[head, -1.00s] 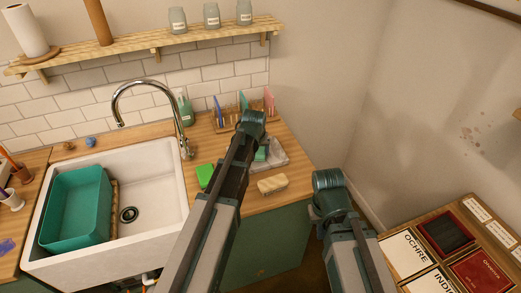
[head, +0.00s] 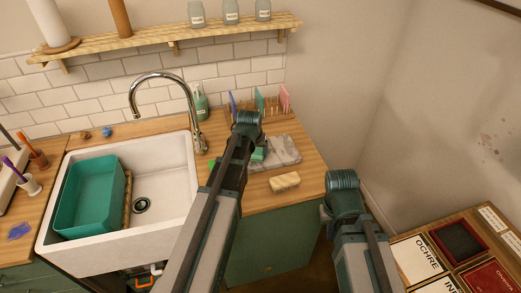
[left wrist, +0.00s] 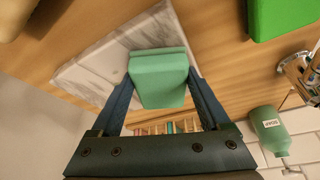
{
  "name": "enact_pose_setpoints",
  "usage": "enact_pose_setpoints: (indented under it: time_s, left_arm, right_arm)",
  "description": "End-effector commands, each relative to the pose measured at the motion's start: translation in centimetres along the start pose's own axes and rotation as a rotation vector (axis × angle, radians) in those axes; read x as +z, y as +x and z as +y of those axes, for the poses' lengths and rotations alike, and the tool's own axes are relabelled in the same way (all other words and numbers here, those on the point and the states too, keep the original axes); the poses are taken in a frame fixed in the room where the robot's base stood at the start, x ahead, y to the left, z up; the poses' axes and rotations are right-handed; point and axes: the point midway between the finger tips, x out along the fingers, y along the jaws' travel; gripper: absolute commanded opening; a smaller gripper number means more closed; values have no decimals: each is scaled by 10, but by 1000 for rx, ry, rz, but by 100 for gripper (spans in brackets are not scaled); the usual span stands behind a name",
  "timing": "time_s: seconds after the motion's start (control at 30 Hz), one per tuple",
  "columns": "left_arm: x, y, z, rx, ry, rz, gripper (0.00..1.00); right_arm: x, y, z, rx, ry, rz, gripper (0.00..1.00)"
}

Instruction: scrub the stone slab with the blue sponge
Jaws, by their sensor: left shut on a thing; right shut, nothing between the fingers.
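The stone slab (head: 286,150) is grey-white marble and lies flat on the wooden counter right of the sink. It also shows in the left wrist view (left wrist: 100,70). My left gripper (left wrist: 160,88) is shut on a sponge (left wrist: 158,75) that looks teal rather than plain blue. The sponge is over the slab's left part in the head view (head: 258,155). I cannot tell whether it touches the stone. My left arm hides the slab's left edge in the head view. My right arm stands in front of the counter's right end, with its gripper hidden.
A bright green sponge (left wrist: 285,15) lies left of the slab, mostly behind my left arm in the head view. A beige sponge (head: 285,182) lies in front of the slab. Behind are a rack (head: 274,106) of coloured pieces and a soap bottle (head: 200,106). The tap (head: 165,76) stands at left.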

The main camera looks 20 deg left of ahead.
Motion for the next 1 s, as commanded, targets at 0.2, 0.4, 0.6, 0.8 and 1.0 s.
enact_pose_setpoints:
  time_s: [0.2,0.4,0.6,0.8,1.0]
  left_arm:
    - [2,-2,-5,-4,1,-3,35]
    - [1,-2,-4,-3,1,-3,35]
    - [-3,1,6,-2,2,-2,35]
    - [-9,5,22,-1,2,-2,35]
    - [-12,8,34,1,1,-3,35]
  right_arm:
    - [0,-1,0,0,0,0,0]
    - [0,-1,0,0,0,0,0]
    - [0,0,0,0,0,0,0]
    - [0,1,0,0,0,0,0]
    - [0,2,0,0,0,0,0]
